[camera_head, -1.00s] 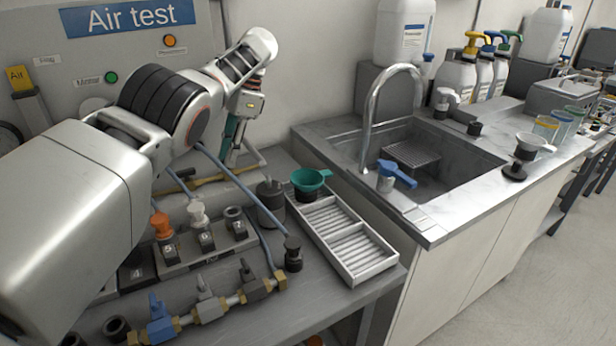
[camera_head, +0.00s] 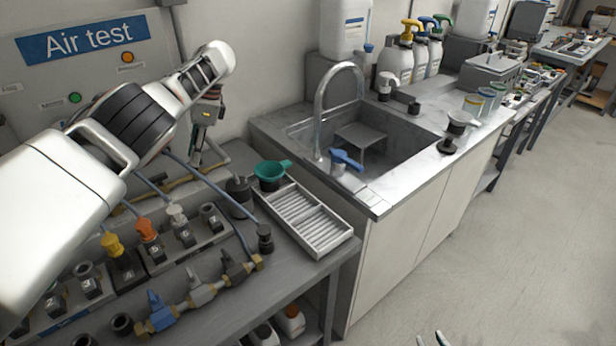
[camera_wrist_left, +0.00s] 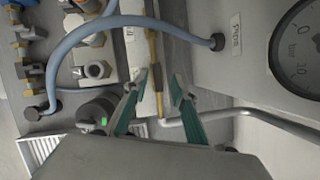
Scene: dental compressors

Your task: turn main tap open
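No tap is labelled as the main one. A blue lever tap (camera_head: 160,312) sits at the near left end of the manifold on the bench, with grey lever taps (camera_head: 200,288) beside it. A brass pipe (camera_head: 172,184) runs along the back of the bench; in the left wrist view the brass pipe (camera_wrist_left: 152,50) shows behind the gap between the fingers. My left gripper (camera_head: 198,152) points down near the wall panel, and its teal fingers (camera_wrist_left: 160,82) are apart with nothing visibly held. My right gripper (camera_head: 430,340) shows only separated fingertips at the bottom edge.
A slatted white tray (camera_head: 305,220), a green funnel (camera_head: 271,174) and knobbed blocks (camera_head: 180,235) occupy the bench. A gauge (camera_wrist_left: 302,45) and hose (camera_wrist_left: 95,30) lie near the left gripper. Floor at right is clear.

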